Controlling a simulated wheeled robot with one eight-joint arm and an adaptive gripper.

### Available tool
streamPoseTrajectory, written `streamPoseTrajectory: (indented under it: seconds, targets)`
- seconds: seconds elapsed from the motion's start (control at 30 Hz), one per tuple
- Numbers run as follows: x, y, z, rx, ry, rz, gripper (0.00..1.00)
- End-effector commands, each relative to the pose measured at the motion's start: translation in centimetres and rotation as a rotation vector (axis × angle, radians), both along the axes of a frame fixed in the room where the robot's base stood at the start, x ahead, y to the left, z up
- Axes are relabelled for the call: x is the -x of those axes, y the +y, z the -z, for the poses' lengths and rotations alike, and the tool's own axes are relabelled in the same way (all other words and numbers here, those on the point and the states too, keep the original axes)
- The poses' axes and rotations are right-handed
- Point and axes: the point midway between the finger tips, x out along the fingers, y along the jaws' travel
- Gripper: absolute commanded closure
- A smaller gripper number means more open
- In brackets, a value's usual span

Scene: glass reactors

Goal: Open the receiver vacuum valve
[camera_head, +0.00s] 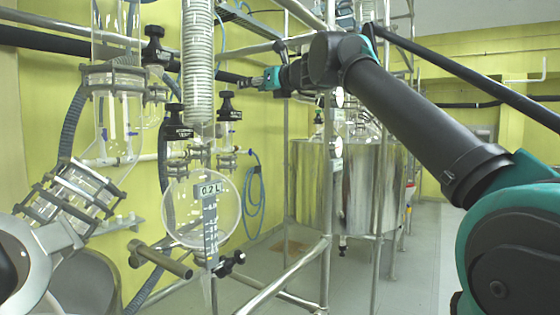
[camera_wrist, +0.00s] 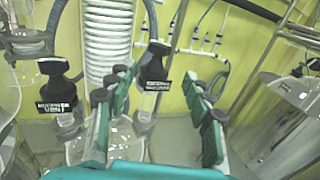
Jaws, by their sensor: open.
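The receiver vacuum valve (camera_wrist: 157,60) has a black handle and a small black label whose text is only partly legible. In the head view I take it to be the black-handled valve (camera_head: 228,104) on the glassware right of the hose coil. My gripper (camera_wrist: 158,80) is open and empty. In the wrist view the valve handle shows between its two green-and-black fingers, nearer the left one; I cannot tell the depth gap. In the head view my gripper (camera_head: 243,83) is slightly above and right of the valve, with no contact seen.
A similar black-handled vent valve (camera_wrist: 57,85) stands to the left; it shows in the head view (camera_head: 177,122). The white hose coil (camera_head: 198,70) hangs close by. A round glass receiver (camera_head: 182,215) sits below. Metal frame poles (camera_head: 326,200) and a steel vessel (camera_head: 350,185) are at right.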

Motion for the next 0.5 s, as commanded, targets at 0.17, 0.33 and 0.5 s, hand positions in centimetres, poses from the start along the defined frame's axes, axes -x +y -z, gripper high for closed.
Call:
streamPoseTrajectory:
  seconds: [0.17, 0.33, 0.5]
  targets:
    - [-1.1, -0.5, 2.6, 0.110, -0.041, -0.045, 0.49]
    - [-2.1, -0.9, 5.5, 0.221, -0.077, -0.097, 0.49]
    - [-2.9, -1.5, 8.5, 0.322, -0.105, -0.147, 0.49]
